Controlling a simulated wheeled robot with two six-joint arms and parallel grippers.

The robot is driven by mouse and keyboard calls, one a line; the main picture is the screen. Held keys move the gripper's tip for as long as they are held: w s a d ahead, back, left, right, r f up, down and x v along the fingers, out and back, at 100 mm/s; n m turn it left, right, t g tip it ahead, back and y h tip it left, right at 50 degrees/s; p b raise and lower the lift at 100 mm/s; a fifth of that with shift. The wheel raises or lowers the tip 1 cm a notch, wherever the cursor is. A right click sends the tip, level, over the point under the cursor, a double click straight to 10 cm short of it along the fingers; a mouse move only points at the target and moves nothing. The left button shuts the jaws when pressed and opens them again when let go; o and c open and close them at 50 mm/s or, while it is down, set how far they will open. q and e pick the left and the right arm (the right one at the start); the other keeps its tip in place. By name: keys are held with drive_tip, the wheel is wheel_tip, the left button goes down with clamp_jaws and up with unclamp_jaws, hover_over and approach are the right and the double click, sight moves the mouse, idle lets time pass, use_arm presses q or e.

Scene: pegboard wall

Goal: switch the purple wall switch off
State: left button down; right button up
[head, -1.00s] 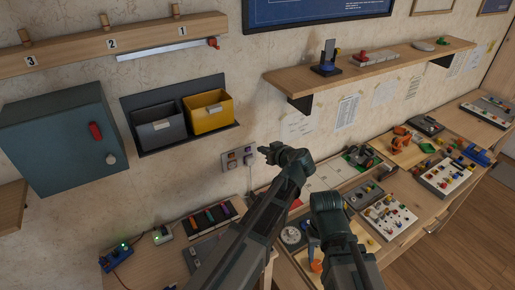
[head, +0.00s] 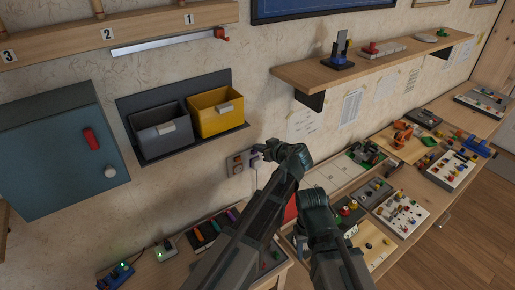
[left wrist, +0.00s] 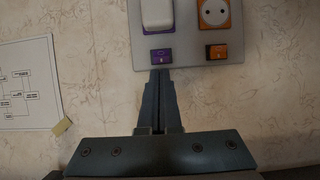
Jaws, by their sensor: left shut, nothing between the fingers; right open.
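The wall plate (head: 233,165) is on the wall below the yellow bin. In the left wrist view, the plate (left wrist: 190,62) has a purple switch (left wrist: 161,55) at lower left and an orange switch (left wrist: 216,52) beside it. My left gripper (left wrist: 160,73) is shut and empty, its tips just below the purple switch. I cannot tell whether they touch the wall or switch. In the head view, my left gripper (head: 260,150) is at the plate's right side and hides part of it. My right gripper (head: 316,205) is open over the bench, its fingers hard to make out.
Above the purple switch a white plug (left wrist: 157,13) sits in a socket, with an orange-framed socket (left wrist: 214,12) to its right. A yellow bin (head: 216,112), a grey bin (head: 160,128) and a wooden shelf (head: 375,62) project from the wall. The bench below is cluttered.

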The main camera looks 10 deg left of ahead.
use_arm(q)
drive_tip(key=shift+f+b, duration=0.25)
drive_tip(key=shift+b, duration=0.15)
drive_tip(key=b, duration=0.2)
drive_tip(key=f+t+y+b, duration=0.1)
drive_tip(key=b, duration=0.1)
drive_tip(key=shift+s+d+f, duration=0.15)
drive_tip(key=shift+s+f, duration=0.1)
drive_tip(key=shift+f, duration=0.05)
drive_tip(key=shift+r+p, duration=0.3)
drive_tip(key=shift+r, duration=0.25)
drive_tip(key=shift+w+r+p, duration=0.1)
drive_tip(key=shift+r+p, duration=0.6)
drive_tip(key=shift+p, duration=0.1)
